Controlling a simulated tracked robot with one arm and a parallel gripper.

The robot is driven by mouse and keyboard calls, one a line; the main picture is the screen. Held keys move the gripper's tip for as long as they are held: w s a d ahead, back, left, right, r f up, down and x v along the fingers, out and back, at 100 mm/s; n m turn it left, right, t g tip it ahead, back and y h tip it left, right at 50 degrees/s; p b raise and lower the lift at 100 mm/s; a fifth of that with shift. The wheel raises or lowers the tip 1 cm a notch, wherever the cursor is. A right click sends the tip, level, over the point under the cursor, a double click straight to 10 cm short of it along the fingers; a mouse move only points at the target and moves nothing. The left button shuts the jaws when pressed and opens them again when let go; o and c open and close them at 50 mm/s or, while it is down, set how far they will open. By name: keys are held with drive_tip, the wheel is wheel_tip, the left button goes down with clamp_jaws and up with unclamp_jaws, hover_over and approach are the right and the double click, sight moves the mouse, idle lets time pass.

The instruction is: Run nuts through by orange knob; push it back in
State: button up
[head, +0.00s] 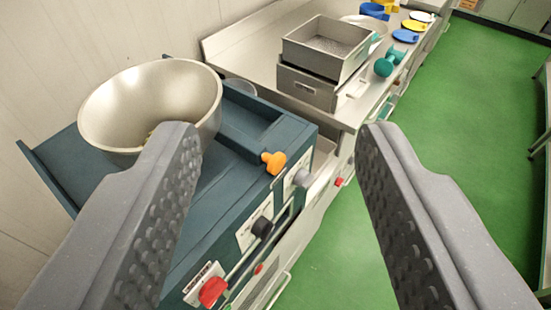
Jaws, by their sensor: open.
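The orange knob (274,161) sticks out at the upper front edge of the dark teal machine (230,210), at its right end. My gripper (283,135) is open and empty; its two grey fingers stand wide apart, and the knob shows between them, farther off. I see no contact with the knob. A steel bowl (150,95) stands on the machine at left. A little brown content, perhaps nuts, shows low inside it, partly hidden by the left finger.
Grey (301,178), black (262,227) and red (213,291) knobs sit on the machine's front. A steel counter (265,50) beyond holds a square steel pan (325,45), a teal dumbbell-shaped item (386,64) and coloured discs. The green floor (460,130) at right is clear.

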drive_tip(key=w+d+f+m+g+y+p, duration=0.1)
drive_tip(key=w+f+m+g+y+p, duration=0.3)
drive_tip(key=w+f, duration=0.65)
drive_tip(key=m+y+p, duration=0.6)
drive_tip(key=m+y, duration=0.5)
drive_tip(key=m, duration=0.8)
approach(280, 167)
drive_tip(key=shift+g, duration=0.4)
drive_tip(key=x, duration=1)
drive_tip(key=shift+w+a+r, duration=0.15)
drive_tip(key=shift+w+a, duration=0.05)
drive_tip(key=shift+w, duration=0.25)
clamp_jaws()
